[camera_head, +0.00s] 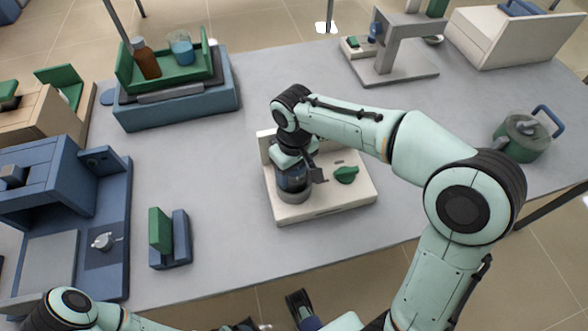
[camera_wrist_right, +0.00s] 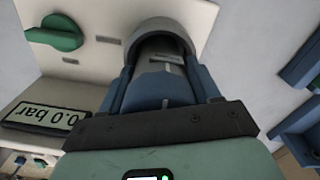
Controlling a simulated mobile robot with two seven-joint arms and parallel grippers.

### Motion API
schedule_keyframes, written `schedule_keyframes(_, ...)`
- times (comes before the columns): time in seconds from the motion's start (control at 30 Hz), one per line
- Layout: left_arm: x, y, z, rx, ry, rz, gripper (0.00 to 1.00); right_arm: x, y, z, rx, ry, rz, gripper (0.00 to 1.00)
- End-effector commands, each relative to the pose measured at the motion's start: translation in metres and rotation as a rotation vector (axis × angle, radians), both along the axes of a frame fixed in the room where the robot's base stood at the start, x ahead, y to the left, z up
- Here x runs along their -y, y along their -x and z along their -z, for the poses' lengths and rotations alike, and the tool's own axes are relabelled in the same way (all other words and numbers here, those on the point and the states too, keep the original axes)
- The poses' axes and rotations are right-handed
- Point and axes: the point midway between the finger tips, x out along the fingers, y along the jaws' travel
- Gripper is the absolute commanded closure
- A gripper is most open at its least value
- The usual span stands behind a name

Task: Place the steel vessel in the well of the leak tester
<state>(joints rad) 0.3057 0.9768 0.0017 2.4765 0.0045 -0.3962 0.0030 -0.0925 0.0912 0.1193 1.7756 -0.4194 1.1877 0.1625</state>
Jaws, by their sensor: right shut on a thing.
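The leak tester (camera_head: 325,208) is a pale block with a green knob, which also shows in the wrist view (camera_wrist_right: 60,34). Its display (camera_wrist_right: 45,118) reads 0.0 bar. A grey ring-shaped well (camera_head: 294,196) stands on its left side; its rim (camera_wrist_right: 160,28) shows in the wrist view. My right gripper (camera_head: 293,178) is shut on the steel vessel (camera_wrist_right: 164,84), a grey cylinder between the blue fingers. The vessel's far end is within the outline of the rim; how deep it sits is hidden. My left arm shows at the lower left; its gripper is not clear.
A blue tray stand with a green tray (camera_head: 190,82) is at the back left. A blue machine (camera_head: 75,215) and a green-and-blue block (camera_head: 172,238) stand at left. A green pot (camera_head: 522,138) is at right. Table around the tester (camera_head: 225,220) is clear.

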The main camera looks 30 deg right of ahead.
Motion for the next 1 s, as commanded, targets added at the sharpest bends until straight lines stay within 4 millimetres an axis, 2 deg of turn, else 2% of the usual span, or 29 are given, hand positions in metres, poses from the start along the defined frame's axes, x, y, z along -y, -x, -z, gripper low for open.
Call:
schedule_keyframes(0.13, 0.000, -0.001, 0.002, 0.002, -0.001, -0.001, 0.12, 0.000, 0.000, 0.003, 0.002, 0.000, 0.000, 0.96)
schedule_keyframes(0.17, 0.000, -0.001, 0.002, 0.003, -0.001, -0.001, 0.12, 0.000, 0.000, 0.004, 0.000, 0.000, 0.000, 0.35)
schedule_keyframes(0.23, 0.000, -0.001, 0.001, 0.003, -0.001, -0.001, 0.12, 0.000, 0.000, 0.003, 0.000, 0.000, 0.000, 0.13)
schedule_keyframes(0.5, 0.000, -0.001, 0.001, 0.003, -0.001, -0.001, 0.12, 0.000, 0.000, 0.003, 0.000, 0.000, 0.000, 0.13)
schedule_keyframes(0.63, 0.000, 0.000, -0.001, -0.001, 0.000, 0.000, 0.12, 0.000, 0.000, -0.005, 0.002, 0.000, 0.000, 0.13)
schedule_keyframes(0.77, 0.000, 0.001, -0.005, -0.005, 0.001, 0.001, 0.12, 0.000, -0.001, -0.026, 0.005, 0.000, -0.001, 0.13)
schedule_keyframes(1.0, 0.000, 0.003, -0.014, -0.017, 0.002, 0.003, 0.12, 0.000, -0.001, -0.079, 0.005, -0.001, -0.001, 0.13)
